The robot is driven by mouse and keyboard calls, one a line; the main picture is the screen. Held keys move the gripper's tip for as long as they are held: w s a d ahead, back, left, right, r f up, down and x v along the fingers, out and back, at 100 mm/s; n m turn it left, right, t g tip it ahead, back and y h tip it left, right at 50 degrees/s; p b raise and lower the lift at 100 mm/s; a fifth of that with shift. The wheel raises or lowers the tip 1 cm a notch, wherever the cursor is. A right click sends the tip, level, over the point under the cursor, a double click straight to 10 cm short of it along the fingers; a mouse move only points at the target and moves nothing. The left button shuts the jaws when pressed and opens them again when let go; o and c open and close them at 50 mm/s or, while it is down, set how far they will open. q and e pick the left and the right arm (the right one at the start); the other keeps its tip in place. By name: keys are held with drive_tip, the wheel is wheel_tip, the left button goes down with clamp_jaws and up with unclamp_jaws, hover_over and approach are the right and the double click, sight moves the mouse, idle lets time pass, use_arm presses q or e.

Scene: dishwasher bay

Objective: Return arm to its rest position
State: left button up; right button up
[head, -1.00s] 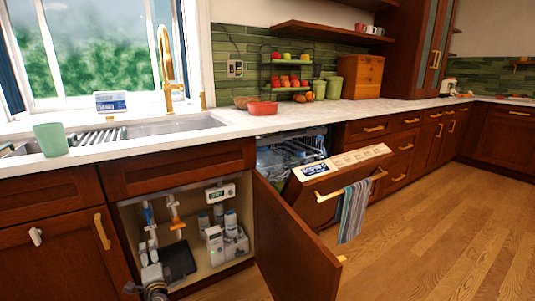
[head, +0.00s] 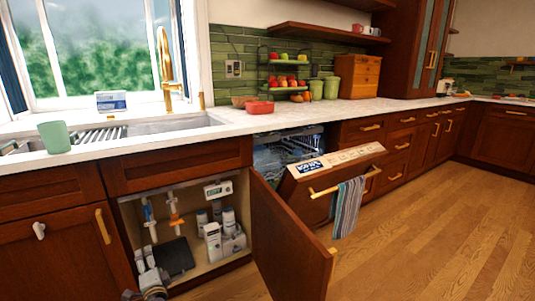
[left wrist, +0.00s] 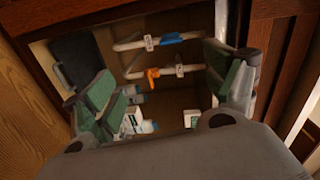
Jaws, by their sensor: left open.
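My left gripper (head: 147,263) is low at the bottom left of the head view, in front of the open cabinet under the sink (head: 212,268). In the left wrist view its two green-padded fingers (left wrist: 168,90) stand wide apart with nothing between them, facing into the cabinet. Most of my left arm is out of the head view. My right gripper does not show in either view.
The cabinet door (head: 290,240) stands open to the right. The cabinet holds white bottles (head: 213,242), pipes with an orange fitting (head: 175,218) and a dark flat item (head: 174,256). The dishwasher door (head: 335,166) is partly open, with a striped towel (head: 348,208). Floor is clear at right.

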use_arm(q)
drive_tip(key=s+d+f+n+g+h, duration=0.2)
drive_tip(key=s+d+f+n+g, duration=0.15)
drive_tip(key=s, duration=0.45)
drive_tip(key=s+d+f+n+g+h, duration=0.25)
drive_tip(key=s+f, duration=0.25)
drive_tip(key=s, duration=0.3)
drive_tip(key=s+d+n+g+h+p, duration=0.1)
drive_tip(key=s+d+g+h, duration=0.3)
drive_tip(key=s+d, duration=0.8)
drive_tip(key=shift+s+r+n+g+h, duration=0.15)
drive_tip(key=shift+s+n+g+h, duration=0.15)
drive_tip(key=shift+s+n+h, duration=0.5)
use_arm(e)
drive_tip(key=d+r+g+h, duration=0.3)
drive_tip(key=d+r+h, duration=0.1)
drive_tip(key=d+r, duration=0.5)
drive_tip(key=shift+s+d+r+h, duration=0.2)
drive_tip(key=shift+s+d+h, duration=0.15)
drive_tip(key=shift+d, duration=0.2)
use_arm(q)
drive_tip(key=p, duration=0.2)
drive_tip(key=shift+w+d+f+m+p, duration=0.15)
drive_tip(key=shift+w+f+m+p, duration=0.05)
drive_tip(key=shift+f+m+p, duration=0.15)
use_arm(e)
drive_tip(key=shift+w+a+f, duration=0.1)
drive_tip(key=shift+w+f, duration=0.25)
